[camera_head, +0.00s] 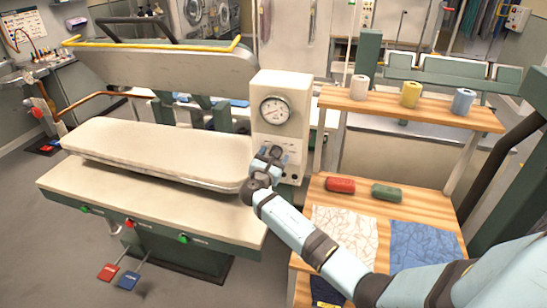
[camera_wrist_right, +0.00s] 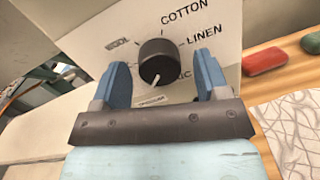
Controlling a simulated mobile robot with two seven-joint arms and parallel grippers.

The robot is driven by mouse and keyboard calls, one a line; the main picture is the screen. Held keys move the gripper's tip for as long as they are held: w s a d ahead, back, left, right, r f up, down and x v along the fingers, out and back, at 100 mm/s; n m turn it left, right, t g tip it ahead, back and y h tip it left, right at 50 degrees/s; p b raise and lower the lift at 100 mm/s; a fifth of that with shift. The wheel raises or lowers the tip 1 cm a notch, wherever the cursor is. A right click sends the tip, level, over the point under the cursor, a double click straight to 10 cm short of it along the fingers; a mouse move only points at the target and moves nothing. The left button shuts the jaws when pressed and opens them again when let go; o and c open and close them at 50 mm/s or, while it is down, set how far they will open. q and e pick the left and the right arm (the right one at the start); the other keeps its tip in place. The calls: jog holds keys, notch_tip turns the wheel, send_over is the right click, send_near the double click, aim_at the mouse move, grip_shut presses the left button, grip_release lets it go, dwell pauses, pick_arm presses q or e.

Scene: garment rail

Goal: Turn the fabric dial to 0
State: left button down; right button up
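The black fabric dial (camera_wrist_right: 158,62) is a round knob on the cream front panel (camera_wrist_right: 95,32) in the right wrist view. Its white pointer line faces down and slightly left, toward a small label I cannot read. COTTON and LINEN are printed at its upper right. My right gripper (camera_wrist_right: 163,78) is open, with blue fingers on either side of the dial and visible gaps to it. In the head view, my right gripper (camera_head: 270,158) is at the lower front of the control box (camera_head: 262,130) and hides the dial. My left gripper is not in view.
A gauge (camera_head: 275,110) sits above on the box. The padded pressing board (camera_head: 150,150) is to the left. At right, a wooden shelf (camera_head: 385,108) holds thread spools, and a lower shelf holds red (camera_head: 340,185) and green (camera_head: 387,192) rolls and folded cloths.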

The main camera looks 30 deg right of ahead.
jog(key=r+b+v, duration=0.1)
jog(key=b+v, duration=0.2)
jog(key=v, duration=1.1)
jog(key=shift+f, duration=0.45)
jog(key=s+a+f+m+y, duration=0.2)
jog(key=s+f+y, duration=0.3)
jog(key=f, duration=0.4)
jog(key=s+a+f+m+y, duration=0.2)
jog(key=s+f+m+y, duration=0.1)
jog(key=s+f+y, duration=0.4)
jog(key=s+a+f+m+y, duration=0.2)
jog(key=s+a+m+y, duration=0.1)
jog(key=s+m, duration=0.4)
jog(key=s+a+f+m+y, duration=0.3)
jog(key=s+a+m, duration=0.2)
jog(key=s, duration=0.6)
jog(key=shift+f+m, duration=0.35)
jog(key=shift+m, duration=0.85)
